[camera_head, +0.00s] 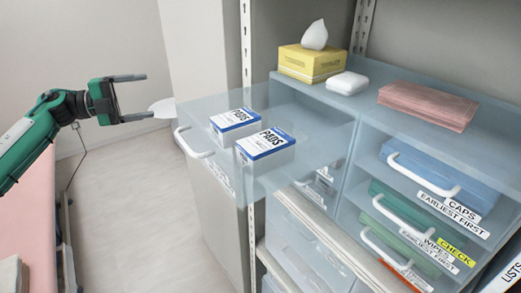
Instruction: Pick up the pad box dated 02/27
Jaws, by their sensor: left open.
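Two white and blue boxes marked PADS stand side by side in or under a pulled-out translucent drawer (190,112) in the head view. One is the rear pad box (234,122) and one is the nearer pad box (265,147). Their date print is too small to read, so I cannot tell which is dated 02/27. My left gripper (143,97) is open and empty, left of the drawer and apart from both boxes. Its two fingers point right. My right gripper is not in view.
A yellow tissue box (309,63), a white packet (347,83) and folded pink cloths (428,105) lie on the cabinet top. Shut drawers labelled CAPS (440,185) and WIPES (410,222) are at right. Open floor (130,190) lies at left.

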